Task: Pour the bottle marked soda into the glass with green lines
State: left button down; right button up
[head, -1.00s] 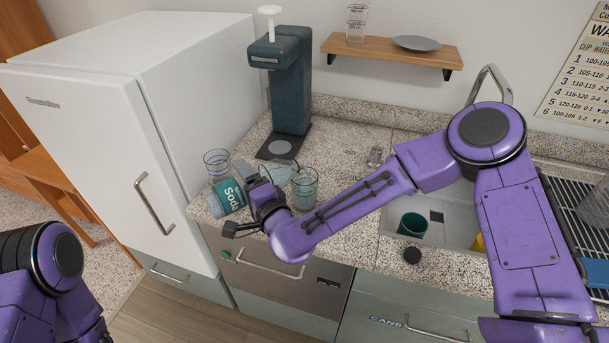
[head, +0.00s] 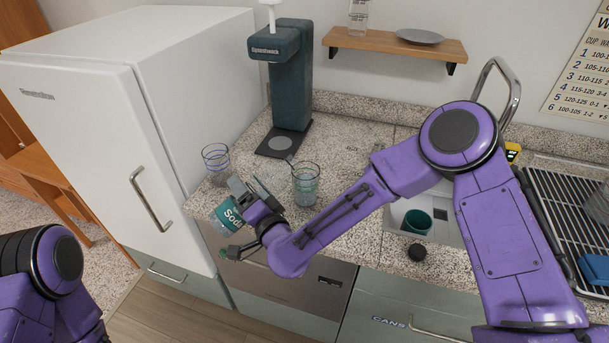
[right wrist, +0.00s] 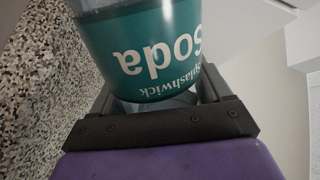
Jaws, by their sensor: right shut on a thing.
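The soda bottle (head: 228,215) has a teal label with white lettering. My right gripper (head: 247,198) is shut on it and holds it tilted, label end towards the lower left, near the counter's front edge. In the right wrist view the bottle's label (right wrist: 150,50) sits between the jaws, its lettering upside down. The glass with green lines (head: 305,185) stands upright on the counter, just right of the gripper. The bottle's mouth is hard to make out, and I cannot tell whether liquid flows. My left gripper is out of view.
A glass with blue lines (head: 215,162) stands behind the bottle, by the white fridge (head: 80,110). A dark soda machine (head: 290,80) stands behind. A teal cup (head: 416,222) is in the sink; a black cap (head: 417,252) lies near the front edge.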

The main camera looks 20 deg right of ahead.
aim_at(265, 182)
jog(key=shift+d+f+n, duration=0.15)
jog(key=shift+f+n, duration=0.05)
jog(key=shift+n, duration=0.2)
jog(key=d+n, duration=0.1)
jog(key=d+r+n, duration=0.1)
jog(key=n, duration=0.1)
jog(key=d+r+n+p, duration=0.1)
jog(key=n, duration=0.1)
jog(key=shift+w+r+t, duration=0.1)
jog(key=shift+w+t, duration=0.2)
jog(key=shift+w, duration=0.1)
jog(key=shift+n, duration=1.1)
jog(key=n, duration=0.1)
jog(key=n+b, duration=0.1)
jog(key=n, duration=0.1)
jog(key=shift+w+d, duration=0.1)
jog(key=shift+d, duration=0.15)
jog(key=shift+d+f+n, duration=0.15)
jog(key=shift+f+n, duration=0.05)
jog(key=shift+n, duration=0.3)
jog(key=shift+w+d+n+b, duration=0.2)
jog(key=shift+n+b, duration=0.1)
jog(key=shift+n, duration=0.1)
jog(key=shift+s, duration=0.1)
